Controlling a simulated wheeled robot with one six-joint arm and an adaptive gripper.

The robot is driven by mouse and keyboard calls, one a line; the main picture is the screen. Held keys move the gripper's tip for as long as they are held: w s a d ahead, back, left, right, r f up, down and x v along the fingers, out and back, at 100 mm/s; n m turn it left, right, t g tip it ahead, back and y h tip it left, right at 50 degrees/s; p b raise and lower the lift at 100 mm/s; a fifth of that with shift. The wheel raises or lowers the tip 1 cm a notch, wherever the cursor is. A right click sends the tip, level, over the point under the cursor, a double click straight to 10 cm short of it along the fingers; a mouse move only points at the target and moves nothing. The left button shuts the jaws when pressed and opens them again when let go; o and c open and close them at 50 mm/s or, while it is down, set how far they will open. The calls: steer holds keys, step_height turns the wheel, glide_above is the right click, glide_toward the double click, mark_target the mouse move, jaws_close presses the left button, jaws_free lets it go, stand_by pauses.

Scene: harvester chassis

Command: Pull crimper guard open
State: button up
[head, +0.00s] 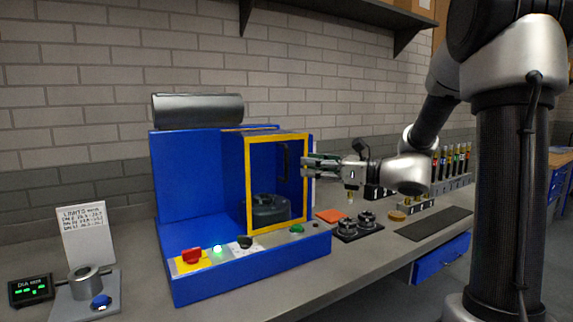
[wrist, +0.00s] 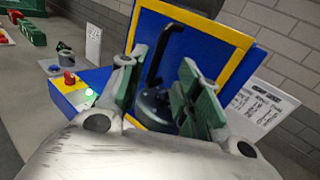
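The crimper is a blue machine (head: 240,265) on the bench, with a grey cylinder on top. Its guard (head: 275,137) is a yellow-framed panel over the right part, also seen in the wrist view (wrist: 207,22). A black bar handle (head: 286,160) is on the guard. In the wrist view the handle (wrist: 156,62) shows between my two green-padded fingers. My gripper (head: 306,167) is at the guard's right edge in the head view. Its fingers (wrist: 162,62) are apart in the wrist view. I cannot tell whether either finger touches the handle.
A red knob (head: 191,255), a lit green lamp (head: 218,250) and buttons line the crimper's front. A small gauge stand (head: 88,290) and a sign (head: 86,235) are at left. Black fixtures (head: 357,224) and an orange pad (head: 330,215) lie at right. A shelf hangs above.

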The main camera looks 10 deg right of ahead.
mark_target(286, 177)
steer(key=shift+m, duration=0.3)
steer(key=x, duration=0.7)
steer(key=shift+w+a, duration=0.1)
steer(key=shift+a, duration=0.35)
jaws_close()
